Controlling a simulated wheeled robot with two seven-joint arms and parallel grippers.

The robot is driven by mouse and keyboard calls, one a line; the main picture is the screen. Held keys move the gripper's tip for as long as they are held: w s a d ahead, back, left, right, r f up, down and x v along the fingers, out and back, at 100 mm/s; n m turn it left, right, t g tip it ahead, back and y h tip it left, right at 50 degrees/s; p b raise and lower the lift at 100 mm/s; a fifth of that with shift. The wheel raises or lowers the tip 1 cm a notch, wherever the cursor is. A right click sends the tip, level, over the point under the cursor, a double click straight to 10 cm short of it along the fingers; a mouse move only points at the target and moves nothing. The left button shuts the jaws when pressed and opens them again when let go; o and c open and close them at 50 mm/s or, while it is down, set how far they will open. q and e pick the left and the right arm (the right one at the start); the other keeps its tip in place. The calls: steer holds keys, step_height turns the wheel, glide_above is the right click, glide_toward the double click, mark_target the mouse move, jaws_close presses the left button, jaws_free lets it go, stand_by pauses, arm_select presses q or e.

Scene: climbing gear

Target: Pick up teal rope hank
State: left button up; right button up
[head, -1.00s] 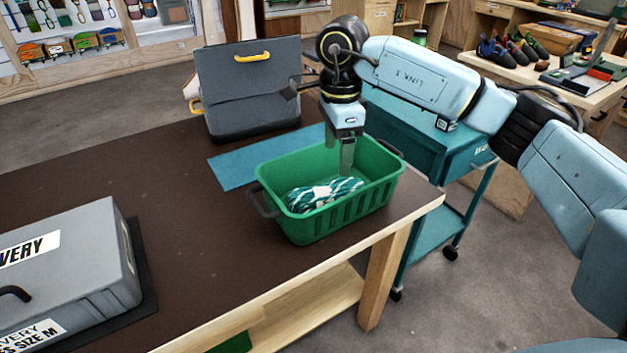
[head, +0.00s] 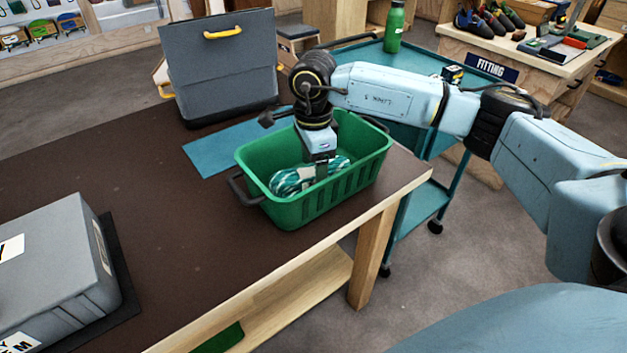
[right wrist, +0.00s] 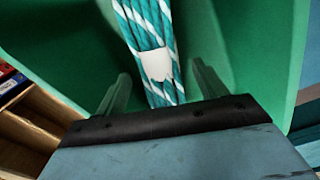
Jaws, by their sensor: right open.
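The teal rope hank (head: 290,180), teal with white strands, lies inside the green basket (head: 315,208) on the dark bench top. In the right wrist view the hank (right wrist: 150,25) runs up from between my fingers, with a white band (right wrist: 156,64) around it. My right gripper (head: 321,172) reaches down into the basket over the hank's middle and hides part of it. In the wrist view its open fingers (right wrist: 160,88) stand on either side of the hank, with gaps visible. Whether the fingertips reach below it is not clear. My left gripper is not in view.
A grey case (head: 50,270) sits at the front left and an open grey case (head: 222,70) at the back. A teal mat (head: 215,150) lies behind the basket. A teal cart (head: 425,205) stands right of the bench. The bench's middle is clear.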

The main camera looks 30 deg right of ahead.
step_height(320, 180, down, 2)
steer(key=shift+f, duration=0.2)
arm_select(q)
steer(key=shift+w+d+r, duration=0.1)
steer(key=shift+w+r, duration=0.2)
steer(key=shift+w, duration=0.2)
